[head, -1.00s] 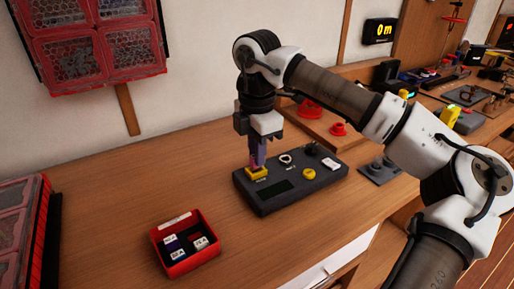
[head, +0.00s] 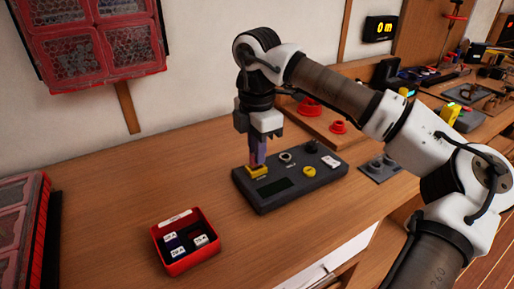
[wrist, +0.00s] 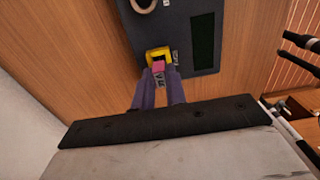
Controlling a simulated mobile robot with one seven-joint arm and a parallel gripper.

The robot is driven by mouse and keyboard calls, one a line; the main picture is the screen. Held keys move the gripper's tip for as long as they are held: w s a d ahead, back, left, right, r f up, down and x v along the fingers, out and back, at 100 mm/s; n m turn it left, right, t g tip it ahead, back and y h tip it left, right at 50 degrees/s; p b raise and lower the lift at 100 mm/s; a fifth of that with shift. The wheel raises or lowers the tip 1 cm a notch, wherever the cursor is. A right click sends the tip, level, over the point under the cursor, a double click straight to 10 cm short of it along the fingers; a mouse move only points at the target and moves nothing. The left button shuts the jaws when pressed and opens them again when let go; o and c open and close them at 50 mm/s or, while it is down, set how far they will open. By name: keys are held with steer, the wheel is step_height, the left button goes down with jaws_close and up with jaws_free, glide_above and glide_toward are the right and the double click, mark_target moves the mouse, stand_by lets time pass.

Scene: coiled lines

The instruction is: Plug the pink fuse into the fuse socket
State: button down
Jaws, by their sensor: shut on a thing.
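The pink fuse (wrist: 158,68) is held between the fingertips of my gripper (wrist: 159,82), with a white label on its near side in the wrist view. My gripper (head: 258,160) points down over the dark panel's left part in the head view. The yellow fuse socket (wrist: 159,53) is just ahead of the fuse in the wrist view, with a dark opening still visible. In the head view the socket (head: 257,172) is right below the fingertips. The fuse is at the socket's edge; I cannot tell whether it touches or enters it.
The dark panel (head: 290,190) also bears a yellow button (head: 309,171), a ring, a black knob and a white switch. A red box (head: 186,258) with several labelled fuses stands to the front left. Bare wooden table (head: 110,200) lies around them.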

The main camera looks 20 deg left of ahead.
steer(key=shift+f+b, duration=0.8)
steer(key=shift+f, duration=0.2)
steer(key=c, duration=1.3)
jaws_free()
steer(key=shift+c, duration=0.2)
step_height(320, 180, up, 14)
steer(key=shift+f, duration=0.1)
